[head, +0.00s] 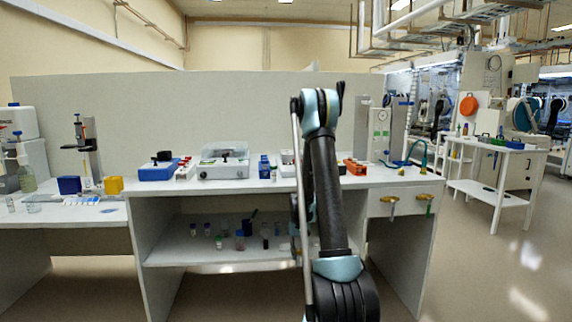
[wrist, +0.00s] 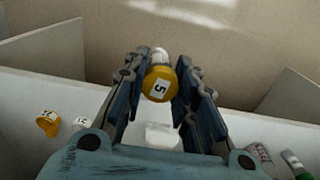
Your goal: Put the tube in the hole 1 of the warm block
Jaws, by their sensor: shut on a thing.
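My gripper (wrist: 162,72) is shut on a tube (wrist: 160,84), seen end-on in the wrist view. The tube has a yellow cap with a white label reading 5, and a pale part shows beyond the cap. The gripper is over or in front of the bench's pale surfaces; its exact height is unclear. In the head view my arm hides the gripper and the tube. I cannot tell for sure which device is the warm block. An orange block (head: 355,167) stands right of my arm on the bench, and a blue-based device (head: 158,170) stands at the left.
A white box-like device (head: 223,162) and small blue racks (head: 264,167) stand on the bench top (head: 240,186). Several small vials and bottles stand on the lower shelf (head: 215,254). A gauge column (head: 379,134) stands at the right. The floor at far right is clear.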

